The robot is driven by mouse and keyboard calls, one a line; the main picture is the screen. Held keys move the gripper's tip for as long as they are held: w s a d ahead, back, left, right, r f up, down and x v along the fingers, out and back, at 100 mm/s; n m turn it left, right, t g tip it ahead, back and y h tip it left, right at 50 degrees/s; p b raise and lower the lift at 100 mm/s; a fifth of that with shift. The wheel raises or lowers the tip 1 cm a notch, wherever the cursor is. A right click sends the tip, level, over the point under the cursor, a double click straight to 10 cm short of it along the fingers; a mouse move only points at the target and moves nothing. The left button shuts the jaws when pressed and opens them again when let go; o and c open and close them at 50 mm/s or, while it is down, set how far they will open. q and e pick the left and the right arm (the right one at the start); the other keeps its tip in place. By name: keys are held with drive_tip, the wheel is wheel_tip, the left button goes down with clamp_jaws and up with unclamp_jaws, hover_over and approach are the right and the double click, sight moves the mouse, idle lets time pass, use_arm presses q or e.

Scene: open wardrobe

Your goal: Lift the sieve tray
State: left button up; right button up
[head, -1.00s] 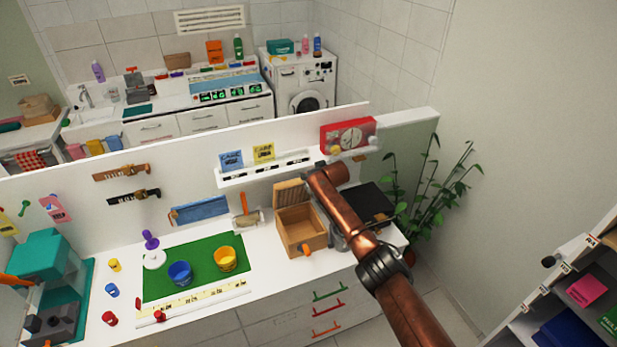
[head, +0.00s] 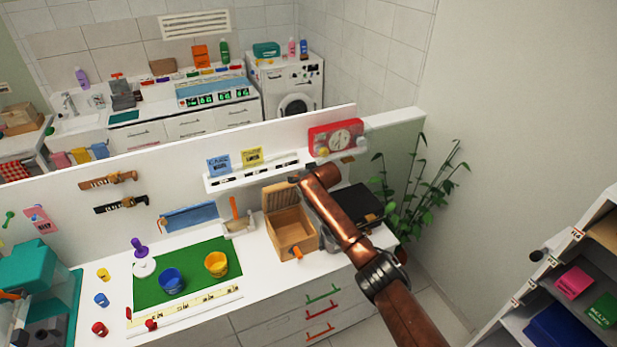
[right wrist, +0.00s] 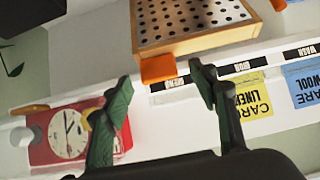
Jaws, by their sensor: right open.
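The sieve tray (right wrist: 190,20) shows at the top of the right wrist view as a wooden frame with a surface full of dark holes. An orange tab (right wrist: 158,68) sticks out from its near edge. My right gripper (right wrist: 160,78) is open and empty, with the orange tab in line with the gap between its fingertips. I cannot tell whether the fingers touch the tab. In the head view a wooden box (head: 291,243) with an orange front knob stands on the counter; my right arm partly covers the area behind it. My left gripper is not in view.
A wall ledge (head: 262,172) with blue and yellow care cards runs behind the box. A red clock (head: 336,138) stands at its right end. A black box (head: 358,205) sits right of the wooden box. A green mat (head: 205,262) with two buckets lies left.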

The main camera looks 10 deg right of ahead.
drive_tip(key=v, duration=1)
